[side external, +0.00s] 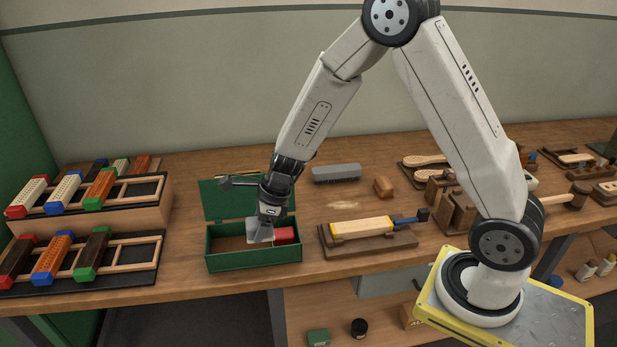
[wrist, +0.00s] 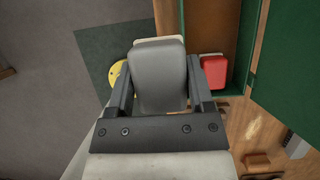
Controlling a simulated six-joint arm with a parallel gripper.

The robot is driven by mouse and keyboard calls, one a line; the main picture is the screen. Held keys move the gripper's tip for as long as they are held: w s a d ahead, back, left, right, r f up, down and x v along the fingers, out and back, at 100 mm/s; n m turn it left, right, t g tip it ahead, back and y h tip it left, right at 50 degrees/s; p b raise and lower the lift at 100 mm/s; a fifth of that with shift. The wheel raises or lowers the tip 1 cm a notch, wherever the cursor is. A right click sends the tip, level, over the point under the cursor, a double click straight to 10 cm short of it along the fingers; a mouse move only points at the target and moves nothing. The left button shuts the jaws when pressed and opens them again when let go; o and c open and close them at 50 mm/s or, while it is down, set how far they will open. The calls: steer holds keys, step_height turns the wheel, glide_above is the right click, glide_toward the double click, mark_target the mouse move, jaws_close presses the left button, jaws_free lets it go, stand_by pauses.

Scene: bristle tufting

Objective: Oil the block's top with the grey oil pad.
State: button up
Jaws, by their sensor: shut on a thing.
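My gripper (wrist: 158,85) is shut on the grey oil pad (wrist: 158,65), a rounded grey piece with a pale far edge. In the side view my gripper (side external: 263,218) points down into an open green box (side external: 225,257), and a pale grey part of the pad (side external: 259,232) shows at its tip. Whether the pad touches the box floor cannot be told. A pale wooden block (side external: 362,227) with a yellow left end lies in a dark wooden holder (side external: 370,249) to the right of the box.
A red piece (side external: 284,235) sits in the box's right part, beside the pad. The box's green lid (side external: 222,198) stands open behind. Racks of coloured-ended blocks (side external: 72,265) stand at left. A long grey piece (side external: 336,173) and a small brown block (side external: 383,187) lie behind the holder.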

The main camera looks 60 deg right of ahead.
glide_above(250, 248)
steer(key=f, duration=0.3)
steer(key=d+f, duration=0.1)
steer(key=f, duration=0.1)
steer(key=shift+s+f, duration=0.35)
steer(key=shift+a+f, duration=0.1)
steer(key=shift+f, duration=0.1)
steer(key=shift+f, duration=2.8)
steer(key=shift+f, duration=0.6)
stand_by(0.5)
steer(key=shift+r, duration=3.55)
